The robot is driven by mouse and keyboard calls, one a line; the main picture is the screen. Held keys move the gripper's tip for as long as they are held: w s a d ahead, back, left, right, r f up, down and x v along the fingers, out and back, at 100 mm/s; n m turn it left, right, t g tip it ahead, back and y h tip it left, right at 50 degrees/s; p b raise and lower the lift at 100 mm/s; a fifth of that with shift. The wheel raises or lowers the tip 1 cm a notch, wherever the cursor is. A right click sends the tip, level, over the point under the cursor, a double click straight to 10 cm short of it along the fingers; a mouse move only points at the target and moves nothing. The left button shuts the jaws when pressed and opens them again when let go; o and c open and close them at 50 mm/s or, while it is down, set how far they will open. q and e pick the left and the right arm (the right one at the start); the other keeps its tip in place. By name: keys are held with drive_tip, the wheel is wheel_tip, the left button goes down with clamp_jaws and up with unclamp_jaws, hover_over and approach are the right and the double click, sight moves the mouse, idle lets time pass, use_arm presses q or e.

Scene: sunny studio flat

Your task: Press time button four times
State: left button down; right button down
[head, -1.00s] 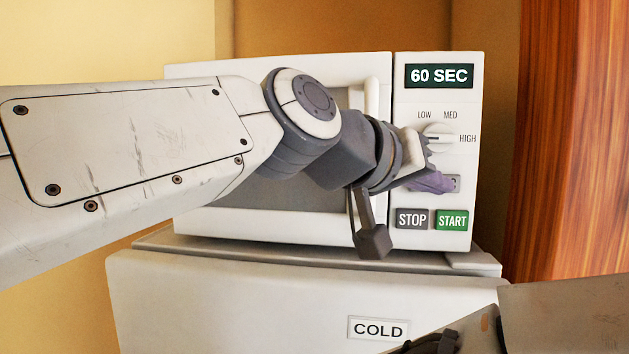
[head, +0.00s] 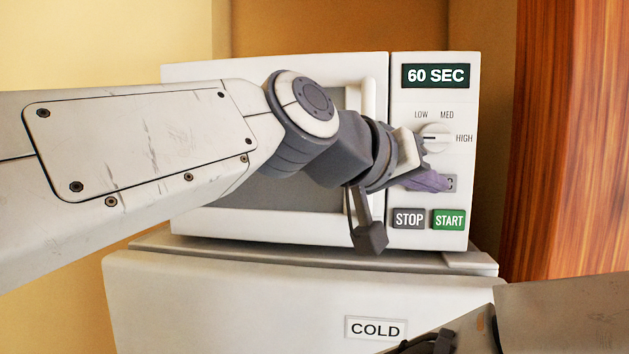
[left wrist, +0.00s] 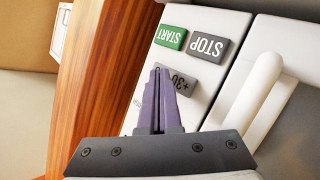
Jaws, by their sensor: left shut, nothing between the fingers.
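The microwave's display (head: 435,76) reads 60 SEC. The time button is the small grey +30 button (left wrist: 202,74); in the head view only its right end (head: 452,183) shows beside my fingers. My left gripper (head: 432,182) has purple fingers, shut and empty, in front of the control panel. In the left wrist view its fingertips (left wrist: 158,76) overlap one end of the +30 button; I cannot tell whether they touch it. My right gripper is not in view; only part of my right arm shows at the bottom right.
The STOP button (head: 409,219) and green START button (head: 449,219) lie just below the time button. The power dial (head: 436,137) is above it. The microwave door handle (left wrist: 262,105) is close by. A wooden panel (head: 565,140) stands at the right.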

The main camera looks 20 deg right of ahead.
use_arm(q)
drive_tip(key=shift+w+d, duration=0.2)
drive_tip(key=shift+w, duration=0.1)
idle(0.7)
drive_tip(key=shift+s+a, duration=0.1)
drive_tip(key=shift+s, duration=0.05)
drive_tip(key=shift+s+a, duration=0.35)
drive_tip(key=shift+s, duration=0.2)
drive_tip(key=s+a, duration=0.1)
drive_tip(key=s+b, duration=0.1)
drive_tip(key=s+a, duration=0.1)
drive_tip(key=s, duration=0.1)
drive_tip(key=shift+s+a, duration=0.1)
drive_tip(key=shift+a, duration=0.2)
idle(2.6)
